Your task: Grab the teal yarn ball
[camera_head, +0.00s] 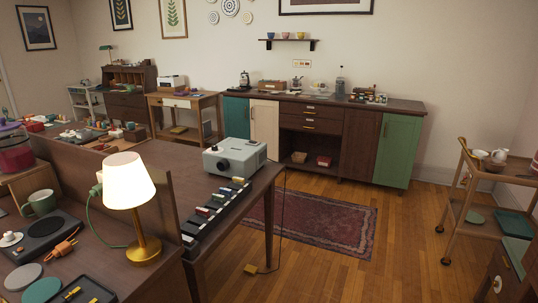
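I cannot make out a teal yarn ball in the head view. Several small objects on the far surfaces are too small to tell apart. Neither of my grippers shows in this view.
A lit lamp (130,190) and green mug (41,202) stand on the near left desk. A grey projector (234,157) sits on a dark table. A long sideboard (326,133) lines the back wall. A wooden cart (478,195) stands right. Rug (325,220) and wood floor (400,245) are clear.

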